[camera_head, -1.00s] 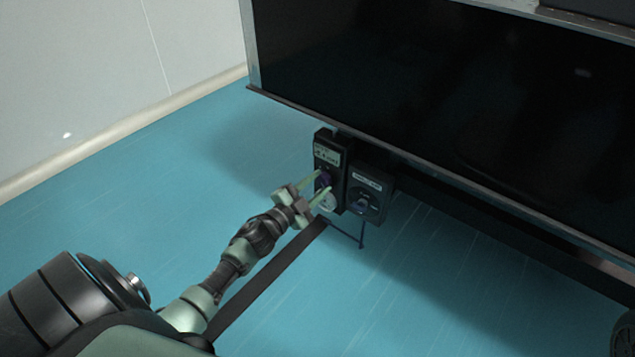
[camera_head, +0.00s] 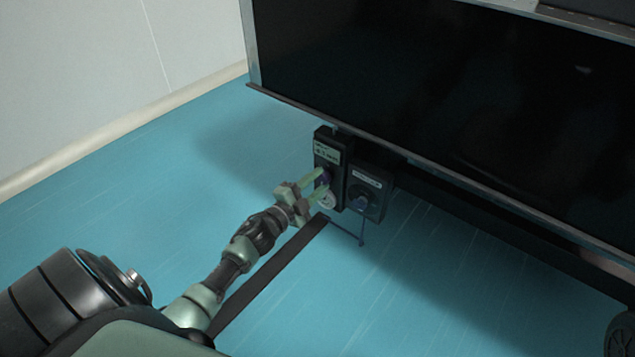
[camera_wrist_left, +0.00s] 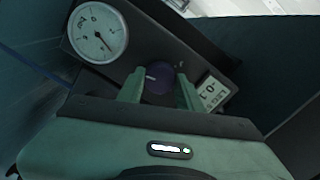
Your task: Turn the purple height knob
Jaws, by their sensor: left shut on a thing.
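The purple height knob (camera_head: 326,176) is on the face of a black control box (camera_head: 328,146) under the table edge. In the left wrist view the round knob (camera_wrist_left: 158,78) sits between the two green fingers of my left gripper (camera_wrist_left: 160,88). In the head view my left gripper (camera_head: 320,184) reaches the box from the lower left, its fingers closed on the knob's sides and partly hiding it. A white round dial gauge (camera_wrist_left: 98,32) and a small label display (camera_wrist_left: 212,92) flank the knob. My right gripper is not in view.
A second black box (camera_head: 367,193) with its own knob hangs just right of the first. The large dark table (camera_head: 440,90) stands above and behind. A thin dark stand (camera_head: 361,232) is below. Blue floor (camera_head: 215,160) at the left is clear.

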